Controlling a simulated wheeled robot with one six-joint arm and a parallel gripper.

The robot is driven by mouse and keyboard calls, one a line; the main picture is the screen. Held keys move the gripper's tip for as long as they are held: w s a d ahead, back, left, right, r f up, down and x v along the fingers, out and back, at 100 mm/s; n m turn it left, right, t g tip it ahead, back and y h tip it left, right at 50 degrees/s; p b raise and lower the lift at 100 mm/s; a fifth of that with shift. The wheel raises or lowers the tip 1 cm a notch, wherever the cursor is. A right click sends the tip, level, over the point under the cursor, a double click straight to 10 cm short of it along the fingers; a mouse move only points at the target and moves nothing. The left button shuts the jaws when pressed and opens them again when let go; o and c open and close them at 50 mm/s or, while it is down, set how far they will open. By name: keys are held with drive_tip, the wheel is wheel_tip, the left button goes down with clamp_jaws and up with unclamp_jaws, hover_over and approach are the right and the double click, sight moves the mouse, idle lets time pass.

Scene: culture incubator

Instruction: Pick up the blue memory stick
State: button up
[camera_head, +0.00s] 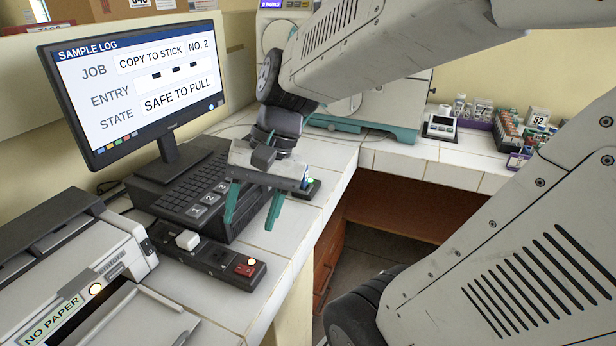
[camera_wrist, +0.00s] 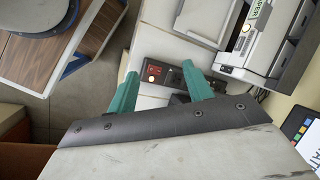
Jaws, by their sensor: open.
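I cannot make out the blue memory stick in either view; my gripper covers part of the area beside the numbered black unit. This black unit (camera_head: 184,214) has labels 1, 2 and 3 along its front edge, and a keyboard shows on it. The monitor (camera_head: 140,82) reads "COPY TO STICK NO. 2" and "SAFE TO PULL". My gripper (camera_head: 250,225) has its two teal fingers apart, pointing down over the counter to the right of the labels. Nothing shows between the fingers. In the wrist view the open gripper (camera_wrist: 160,69) has a power strip beyond its fingertips.
The power strip (camera_head: 218,262) with a lit red switch lies in front of the black unit. A small dark block (camera_head: 311,188) with a green light sits behind my gripper. A printer (camera_head: 75,285) marked "NO PAPER" stands at left. The counter's edge drops off at right.

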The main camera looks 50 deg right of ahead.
drive_tip(key=w+d+f+m+t+y, duration=0.2)
drive_tip(key=w+d+m+t+y, duration=0.1)
drive_tip(key=w+d+m, duration=0.3)
drive_tip(key=m+t+h, duration=0.4)
drive_tip(key=m+t, duration=0.5)
drive_tip(key=m, duration=1)
approach(307, 171)
drive_tip(key=r+x, duration=0.1)
drive_tip(key=x, duration=1.2)
drive_tip(key=shift+a+f, duration=0.15)
drive_tip(key=shift+f, duration=0.25)
drive_tip(key=c, duration=1.1)
